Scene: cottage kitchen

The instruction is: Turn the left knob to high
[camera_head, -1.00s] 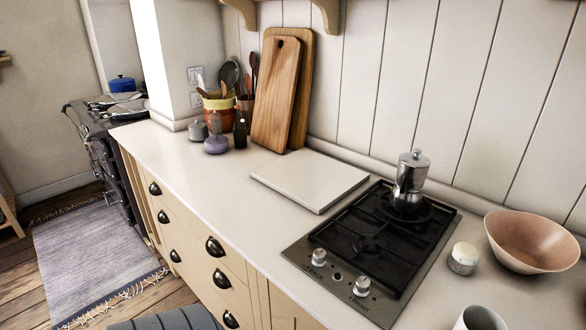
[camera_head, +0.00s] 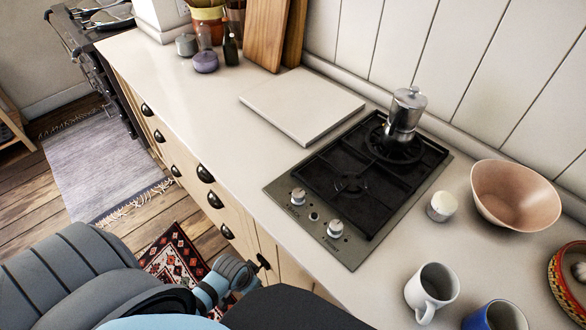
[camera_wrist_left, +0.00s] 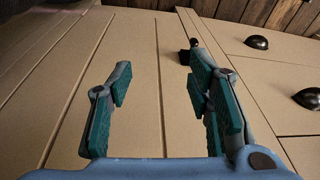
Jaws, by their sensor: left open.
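The hob (camera_head: 318,245) is set in the worktop, with two silver knobs on its front strip. The left knob (camera_head: 298,196) and the right knob (camera_head: 335,228) are uncovered; their settings are too small to read. My left arm shows at the bottom of the head view, with its wrist low beside the cupboard fronts, below the worktop and apart from the knobs. My right gripper is not in view.
A moka pot (camera_head: 405,113) stands on the hob's back burner. A white slab (camera_head: 302,105) lies left of the hob. A small white pot (camera_head: 442,206), pink bowl (camera_head: 515,195), white mug (camera_head: 432,290) and blue mug (camera_head: 497,318) stand to the right. The front worktop is clear.

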